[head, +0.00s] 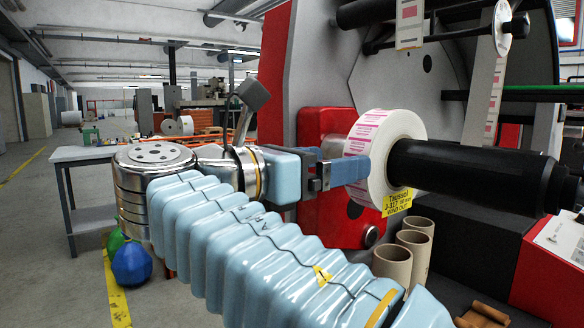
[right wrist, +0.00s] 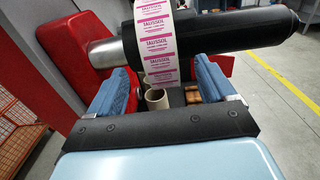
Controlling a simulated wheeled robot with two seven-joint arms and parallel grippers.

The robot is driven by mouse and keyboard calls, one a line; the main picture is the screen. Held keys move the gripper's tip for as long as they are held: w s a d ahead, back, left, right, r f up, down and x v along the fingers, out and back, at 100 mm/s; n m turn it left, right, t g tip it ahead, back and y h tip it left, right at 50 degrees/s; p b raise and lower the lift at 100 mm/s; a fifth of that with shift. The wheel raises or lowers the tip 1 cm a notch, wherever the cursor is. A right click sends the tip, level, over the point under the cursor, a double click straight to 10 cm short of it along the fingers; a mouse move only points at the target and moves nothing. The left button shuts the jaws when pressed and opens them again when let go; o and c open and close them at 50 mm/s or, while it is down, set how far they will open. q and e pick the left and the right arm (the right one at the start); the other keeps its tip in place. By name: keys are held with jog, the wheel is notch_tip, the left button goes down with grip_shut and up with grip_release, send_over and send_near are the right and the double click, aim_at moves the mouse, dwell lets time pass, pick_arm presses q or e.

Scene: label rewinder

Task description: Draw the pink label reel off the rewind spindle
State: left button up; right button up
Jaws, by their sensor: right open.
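The pink label reel (head: 381,150) is a white roll with pink-printed labels around its rim. It sits around the black rewind spindle (head: 470,172), whose free end points right. My right gripper (head: 352,172) is at the left of the reel in the head view, its fingers pointing toward it. In the right wrist view the gripper (right wrist: 161,72) is open, with one blue finger on each side of the reel's (right wrist: 158,42) width and the reel ahead between them. Contact cannot be told. My left gripper is out of view.
A red housing (head: 326,135) is behind the reel. A grey table (head: 82,153) stands at the left.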

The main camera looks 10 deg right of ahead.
aim_at(357, 152)
jog(key=x, duration=0.6)
jog(key=shift+a, duration=0.1)
grip_shut()
dwell(0.3)
